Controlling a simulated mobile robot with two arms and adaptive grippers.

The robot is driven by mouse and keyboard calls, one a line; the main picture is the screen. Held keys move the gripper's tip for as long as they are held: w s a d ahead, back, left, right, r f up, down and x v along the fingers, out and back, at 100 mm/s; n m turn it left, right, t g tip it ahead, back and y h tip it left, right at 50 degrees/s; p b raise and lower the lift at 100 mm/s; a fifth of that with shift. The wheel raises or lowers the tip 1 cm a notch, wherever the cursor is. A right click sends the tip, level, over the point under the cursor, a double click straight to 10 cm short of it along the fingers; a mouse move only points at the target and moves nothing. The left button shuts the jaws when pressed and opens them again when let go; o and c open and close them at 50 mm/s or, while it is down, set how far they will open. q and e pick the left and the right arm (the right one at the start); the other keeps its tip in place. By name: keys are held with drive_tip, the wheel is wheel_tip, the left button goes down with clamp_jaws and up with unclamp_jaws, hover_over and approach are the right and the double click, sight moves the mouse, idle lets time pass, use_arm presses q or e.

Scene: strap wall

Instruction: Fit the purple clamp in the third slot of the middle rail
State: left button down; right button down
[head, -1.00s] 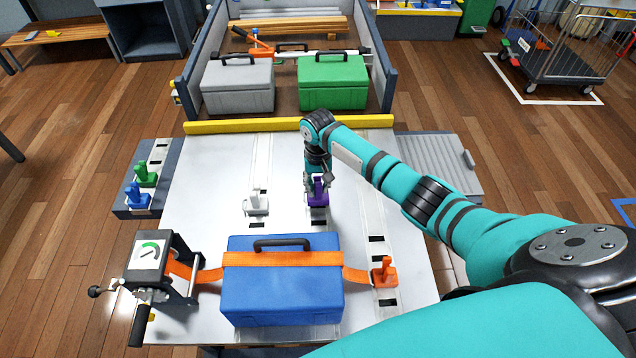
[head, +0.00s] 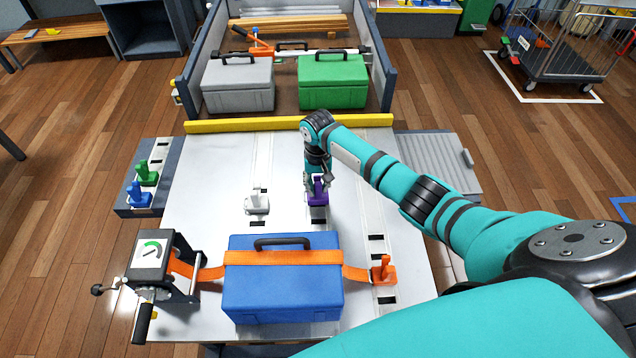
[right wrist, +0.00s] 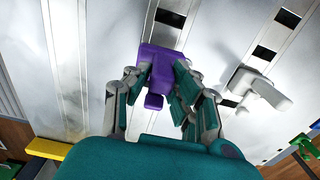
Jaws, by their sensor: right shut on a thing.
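The purple clamp (head: 318,196) is at the middle rail (head: 318,222) of the white table, upright, between the fingers of my right gripper (head: 318,183). In the right wrist view the purple clamp (right wrist: 160,68) lies between both fingers of my right gripper (right wrist: 160,95), which is shut on it. Its base is over the rail strip, with a dark slot (right wrist: 171,18) showing just beyond it. Whether the base is seated in a slot or just above it, I cannot tell. My left gripper is not in view.
A white clamp (head: 257,202) stands on the left rail. A blue case (head: 282,285) under an orange strap (head: 285,259) sits in front, with an orange clamp (head: 383,270) on the right rail. Green (head: 146,173) and blue (head: 138,196) clamps stand on the left side shelf.

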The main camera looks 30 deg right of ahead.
drive_tip(key=shift+f+b, duration=0.55)
drive_tip(key=shift+f, duration=0.8)
idle(0.4)
drive_tip(key=c, duration=1.1)
unclamp_jaws()
drive_tip(key=shift+o, duration=0.2)
